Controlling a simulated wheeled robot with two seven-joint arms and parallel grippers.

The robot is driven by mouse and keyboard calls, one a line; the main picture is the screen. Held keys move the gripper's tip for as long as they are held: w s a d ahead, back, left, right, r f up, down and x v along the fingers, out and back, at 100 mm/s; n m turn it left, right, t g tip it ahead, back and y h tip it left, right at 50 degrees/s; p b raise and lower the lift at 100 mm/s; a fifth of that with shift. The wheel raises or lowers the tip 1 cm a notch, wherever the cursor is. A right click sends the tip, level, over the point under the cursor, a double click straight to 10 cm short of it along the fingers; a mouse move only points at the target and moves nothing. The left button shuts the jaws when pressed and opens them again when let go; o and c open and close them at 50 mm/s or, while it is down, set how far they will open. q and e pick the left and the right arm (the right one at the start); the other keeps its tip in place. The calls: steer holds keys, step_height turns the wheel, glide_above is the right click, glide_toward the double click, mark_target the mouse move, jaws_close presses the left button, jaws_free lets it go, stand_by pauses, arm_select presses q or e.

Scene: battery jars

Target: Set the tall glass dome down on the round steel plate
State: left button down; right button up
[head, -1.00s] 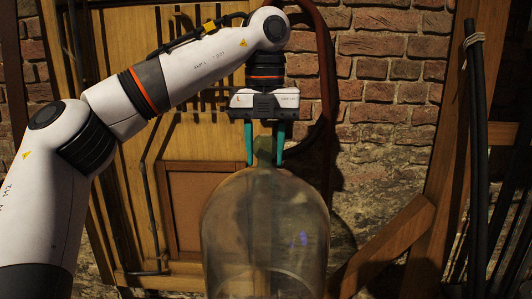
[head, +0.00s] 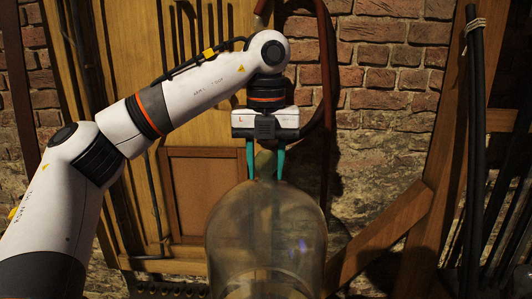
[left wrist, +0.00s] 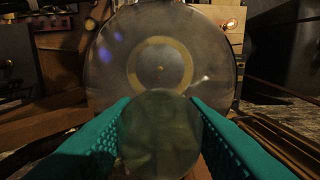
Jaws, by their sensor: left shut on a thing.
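My left gripper (head: 265,177) is shut on the knob at the top of the tall glass dome (head: 266,225), one green finger on each side. The dome hangs upright below the gripper in the lower middle of the head view, its lower end cut off by the frame. In the left wrist view, the round knob (left wrist: 160,130) sits between the green fingers, with the clear dome (left wrist: 108,75) beyond it. A pale ring with a small centre mark shows through the glass; I cannot tell whether it belongs to the round steel plate. My right gripper is not in view.
A brick wall (head: 390,95) and a wooden panelled piece (head: 205,190) stand behind the dome. A slanted wooden beam (head: 385,240) and dark upright rods (head: 477,150) are at right. A small lit bulb (left wrist: 229,25) shows in the left wrist view.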

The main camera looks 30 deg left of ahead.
mark_target(265, 153)
arm_select(q)
steer(key=shift+f+b, duration=1.3)
steer(key=shift+f, duration=0.25)
steer(key=shift+f+b, duration=0.85)
steer(key=shift+f, duration=0.25)
steer(key=shift+f+b, duration=0.35)
steer(key=shift+f, duration=0.15)
steer(key=shift+s, duration=0.1)
steer(key=shift+f+b, duration=0.45)
steer(key=shift+f, duration=0.15)
steer(key=c, duration=0.8)
jaws_free()
steer(key=shift+s+d, duration=0.1)
steer(key=shift+f, duration=0.3)
step_height(265, 153, up, 13)
steer(key=shift+s+f+p, duration=0.1)
steer(key=shift+f+p, duration=0.1)
steer(key=shift+p, duration=0.65)
